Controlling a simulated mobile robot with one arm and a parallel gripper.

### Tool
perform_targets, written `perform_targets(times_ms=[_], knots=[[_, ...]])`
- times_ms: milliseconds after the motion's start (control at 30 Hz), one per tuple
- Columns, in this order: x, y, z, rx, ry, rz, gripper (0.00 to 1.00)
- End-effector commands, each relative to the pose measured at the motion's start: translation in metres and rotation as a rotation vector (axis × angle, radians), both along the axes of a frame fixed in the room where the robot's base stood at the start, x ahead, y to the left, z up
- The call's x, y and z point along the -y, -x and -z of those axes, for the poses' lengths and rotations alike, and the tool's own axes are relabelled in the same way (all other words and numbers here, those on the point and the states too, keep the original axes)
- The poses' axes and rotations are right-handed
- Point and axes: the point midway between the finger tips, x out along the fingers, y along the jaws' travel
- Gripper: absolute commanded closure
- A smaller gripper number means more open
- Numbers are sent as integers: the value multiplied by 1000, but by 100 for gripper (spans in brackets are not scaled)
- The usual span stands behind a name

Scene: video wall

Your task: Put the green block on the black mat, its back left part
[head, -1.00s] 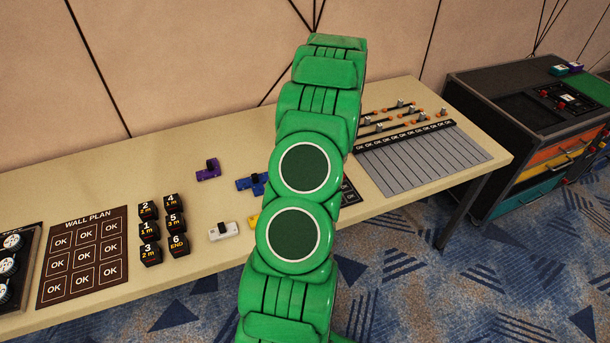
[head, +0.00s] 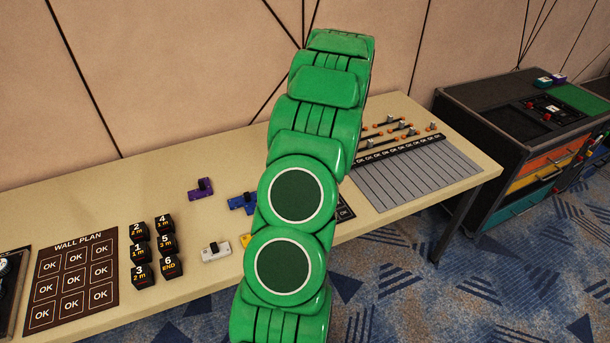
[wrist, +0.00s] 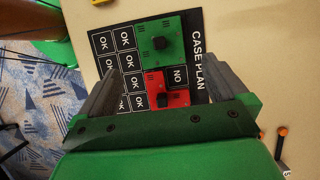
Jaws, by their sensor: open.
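In the head view my green arm hides the gripper, both blocks and most of the mat; only the mat's right edge (head: 346,212) shows.
Purple (head: 201,188), blue (head: 238,202) and white (head: 215,251) blocks lie on the table left of my arm. Several numbered black cubes (head: 139,250) stand beside the WALL PLAN mat (head: 75,289). A grey slotted panel (head: 410,172) lies at right. A drawer cabinet (head: 520,150) stands beyond.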

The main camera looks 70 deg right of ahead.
Motion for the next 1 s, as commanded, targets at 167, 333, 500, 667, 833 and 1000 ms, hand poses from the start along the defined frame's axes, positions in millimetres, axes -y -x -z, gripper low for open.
perform_targets(times_ms=[167,333,500,667,833,1000], knots=[[1,2,-6,0,-3,0,0],[1,2,-7,-1,-3,-1,0],[-13,-18,-18,1,6,-62,0],[-55,-64,-47,5,28,-221,0],[-111,-110,-79,10,56,-418,0],[-172,-144,-108,16,82,-613,0]])
